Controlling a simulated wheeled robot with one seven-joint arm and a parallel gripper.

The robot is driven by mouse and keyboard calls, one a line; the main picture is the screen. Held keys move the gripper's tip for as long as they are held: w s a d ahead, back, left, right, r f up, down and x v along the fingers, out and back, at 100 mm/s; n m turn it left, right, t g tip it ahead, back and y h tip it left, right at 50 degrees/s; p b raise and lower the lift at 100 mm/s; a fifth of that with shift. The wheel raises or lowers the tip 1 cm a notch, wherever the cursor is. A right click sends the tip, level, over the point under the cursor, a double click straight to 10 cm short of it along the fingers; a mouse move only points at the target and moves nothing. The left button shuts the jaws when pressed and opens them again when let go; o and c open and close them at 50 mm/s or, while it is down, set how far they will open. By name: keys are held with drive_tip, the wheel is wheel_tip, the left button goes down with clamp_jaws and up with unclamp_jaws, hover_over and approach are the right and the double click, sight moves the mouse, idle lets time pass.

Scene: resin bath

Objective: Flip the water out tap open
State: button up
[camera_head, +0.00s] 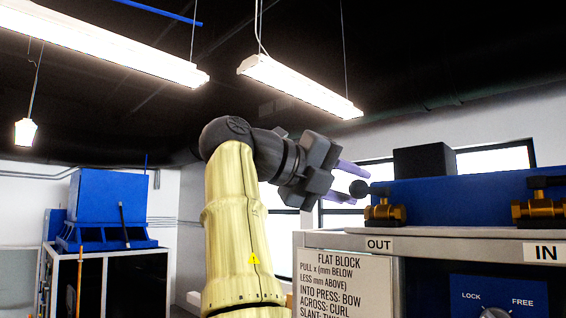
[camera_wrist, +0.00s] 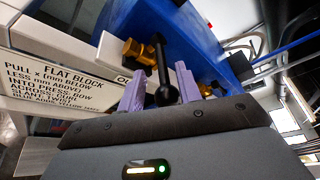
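The water out tap (camera_head: 385,213) is a brass valve above the OUT label (camera_head: 379,245). Its black lever points left toward my gripper and ends in a round black knob (camera_head: 358,188). In the wrist view the brass body (camera_wrist: 133,53) is beyond the fingers, and the lever (camera_wrist: 162,68) runs toward me to the knob (camera_wrist: 166,95). My gripper (camera_head: 361,186) has two purple fingers, spread apart. In the wrist view (camera_wrist: 160,68) the knob lies between them, nearer the right finger. I cannot tell whether it touches that finger.
A second brass tap (camera_head: 540,206) stands at the right above the IN label (camera_head: 546,253). A blue tank wall (camera_head: 460,200) rises behind both taps. A FLAT BLOCK sign (camera_head: 343,285) and a LOCK/FREE dial panel (camera_head: 510,300) are below. Open room lies left of the tank.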

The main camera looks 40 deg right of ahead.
drive_tip(key=p+v, duration=0.4)
drive_tip(key=v, duration=1)
drive_tip(key=shift+w+f, duration=0.15)
